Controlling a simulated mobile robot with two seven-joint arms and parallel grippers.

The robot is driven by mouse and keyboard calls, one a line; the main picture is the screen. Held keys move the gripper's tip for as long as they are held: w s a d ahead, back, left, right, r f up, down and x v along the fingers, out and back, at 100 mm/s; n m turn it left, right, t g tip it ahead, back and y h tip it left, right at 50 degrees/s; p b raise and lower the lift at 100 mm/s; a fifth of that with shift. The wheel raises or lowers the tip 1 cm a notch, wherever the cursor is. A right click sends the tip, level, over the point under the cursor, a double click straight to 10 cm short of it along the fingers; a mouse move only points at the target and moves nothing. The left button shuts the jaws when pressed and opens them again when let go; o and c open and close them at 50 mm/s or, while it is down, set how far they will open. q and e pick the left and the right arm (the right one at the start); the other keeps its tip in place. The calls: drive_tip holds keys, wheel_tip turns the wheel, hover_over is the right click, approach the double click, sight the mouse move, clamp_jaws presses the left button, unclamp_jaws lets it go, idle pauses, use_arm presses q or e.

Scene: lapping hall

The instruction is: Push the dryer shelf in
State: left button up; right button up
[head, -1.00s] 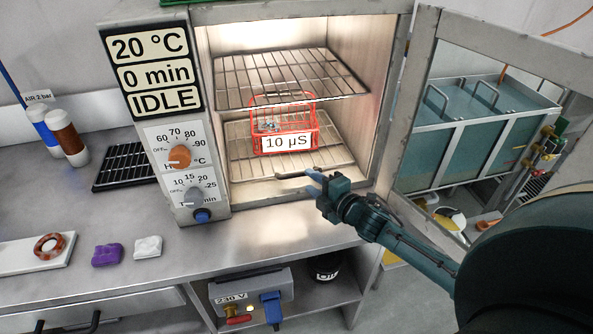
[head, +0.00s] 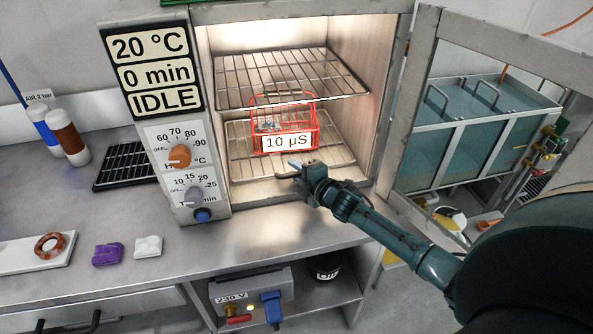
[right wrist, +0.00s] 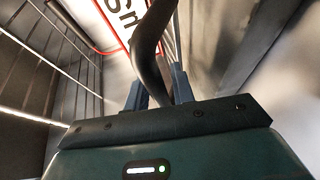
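The dryer shelf is the lower wire rack (head: 243,163) inside the open dryer (head: 216,110). A red wire basket (head: 312,125) labelled "10 µS" stands on it. A dark curved handle (head: 284,177) juts from the shelf's front edge and shows large in the right wrist view (right wrist: 150,55). My right gripper (head: 298,168) is at the dryer mouth by this handle. In the right wrist view its two fingers (right wrist: 160,90) stand apart, one on each side of the handle; firm contact is not clear. My left gripper is not in view.
An upper wire rack (head: 285,78) sits above the basket. The dryer door (head: 412,110) stands open on the right, close to my right arm. The bench (head: 110,210) in front is mostly clear, with a purple piece (head: 107,254) and a white piece (head: 148,246) at left.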

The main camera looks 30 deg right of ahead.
clamp_jaws()
drive_tip(key=shift+w+d+f+b, duration=0.15)
drive_tip(key=shift+w+b, duration=0.2)
drive_tip(key=shift+w, duration=0.3)
drive_tip(key=shift+w+d+r+b, duration=0.15)
drive_tip(key=shift+w+b, duration=0.2)
drive_tip(key=shift+w, duration=0.25)
drive_tip(key=shift+w+d+r, duration=0.15)
drive_tip(key=shift+o, duration=1.1)
unclamp_jaws()
drive_tip(key=shift+w, duration=0.15)
drive_tip(key=shift+o, duration=0.4)
drive_tip(key=shift+f, duration=0.25)
